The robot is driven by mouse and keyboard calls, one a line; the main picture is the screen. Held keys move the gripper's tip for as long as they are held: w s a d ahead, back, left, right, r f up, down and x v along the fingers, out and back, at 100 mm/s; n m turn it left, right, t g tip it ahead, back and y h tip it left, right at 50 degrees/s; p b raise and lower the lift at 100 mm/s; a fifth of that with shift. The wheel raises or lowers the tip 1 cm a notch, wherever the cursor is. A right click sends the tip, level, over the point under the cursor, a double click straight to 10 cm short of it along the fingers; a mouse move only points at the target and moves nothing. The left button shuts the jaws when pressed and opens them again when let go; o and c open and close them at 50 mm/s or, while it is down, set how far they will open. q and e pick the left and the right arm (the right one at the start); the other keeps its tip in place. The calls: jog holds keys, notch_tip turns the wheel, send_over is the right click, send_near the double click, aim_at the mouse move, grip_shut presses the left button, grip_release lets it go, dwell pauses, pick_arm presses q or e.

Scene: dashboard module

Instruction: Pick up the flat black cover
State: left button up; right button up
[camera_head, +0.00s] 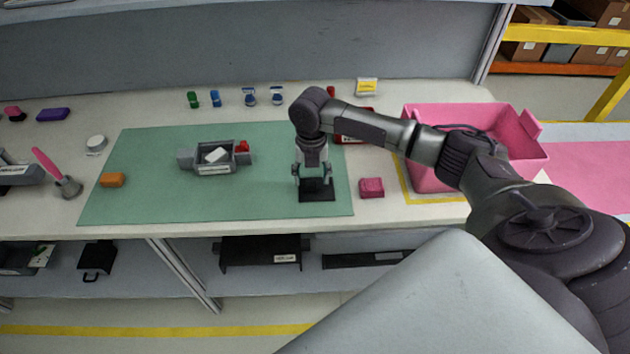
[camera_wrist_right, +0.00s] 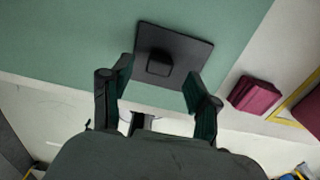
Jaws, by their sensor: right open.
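The flat black cover (camera_head: 318,194) lies on the green mat (camera_head: 150,205) near its right front edge. In the right wrist view the cover (camera_wrist_right: 187,53) is a dark square plate with a small raised block (camera_wrist_right: 160,62) on top. My right gripper (camera_head: 314,183) is above the cover, pointing down, and hides part of it in the head view. In the right wrist view its two fingers (camera_wrist_right: 158,82) are apart, with the cover ahead of and between them and nothing held. My left gripper is not in view.
A grey housing (camera_head: 215,168) with a white part and a red piece sits mid-mat. An orange block (camera_head: 112,180) is at the mat's left. A magenta block (camera_head: 371,187) lies right of the cover, near a pink bin (camera_head: 428,178). Small bottles stand behind the mat.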

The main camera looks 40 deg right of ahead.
jog(key=shift+f, duration=1.3)
jog(key=c, duration=1.1)
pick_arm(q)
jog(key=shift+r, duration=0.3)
pick_arm(e)
jog(key=shift+c, duration=0.2)
jog(key=shift+r, duration=0.1)
